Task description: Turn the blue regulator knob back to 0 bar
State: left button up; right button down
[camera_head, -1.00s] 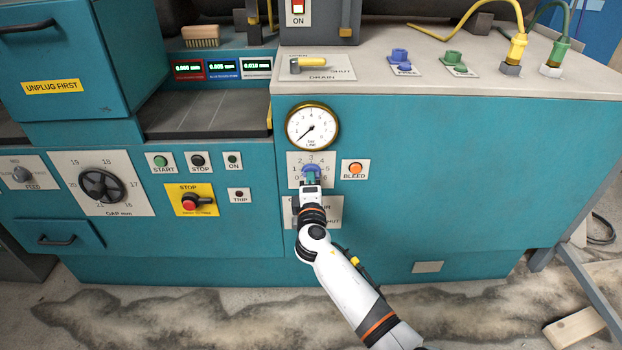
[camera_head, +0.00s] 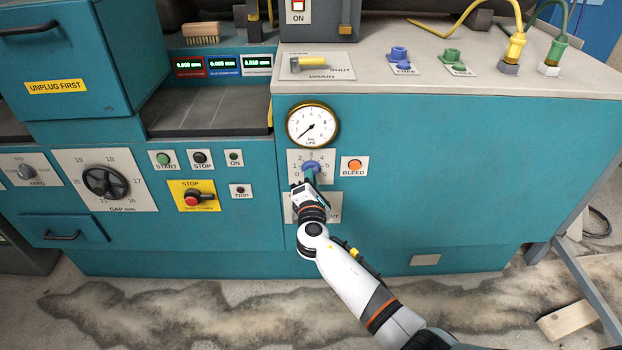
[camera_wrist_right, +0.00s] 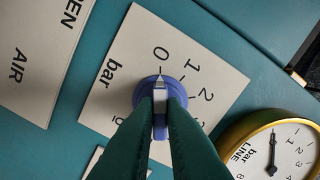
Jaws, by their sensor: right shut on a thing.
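The blue regulator knob (camera_head: 311,166) sits on a white dial plate below the round gauge (camera_head: 312,124). In the right wrist view the knob (camera_wrist_right: 142,93) has a pale pointer bar, and its tip lines up with the tick at the 0 mark (camera_wrist_right: 161,53). My right gripper (camera_head: 312,177) is at the knob. In the wrist view its two dark green fingers (camera_wrist_right: 161,104) are shut on the pointer bar, one on each side. The gauge needle points to the lower left, near the low end of its scale. My left gripper is not in view.
The orange BLEED button (camera_head: 354,165) is just right of the dial plate. A white AIR plate (camera_wrist_right: 35,50) lies below the dial, partly hidden by my wrist. A yellow DRAIN lever (camera_head: 312,64) is on the top above. The teal panel to the right is clear.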

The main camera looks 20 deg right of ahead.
jog(key=shift+f, duration=0.1)
jog(key=c, duration=1.5)
grip_release()
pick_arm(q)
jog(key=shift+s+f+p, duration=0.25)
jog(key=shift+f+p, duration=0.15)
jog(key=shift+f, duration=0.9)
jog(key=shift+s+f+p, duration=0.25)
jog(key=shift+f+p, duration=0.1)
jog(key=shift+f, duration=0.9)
pick_arm(e)
jog(key=v, duration=1.2)
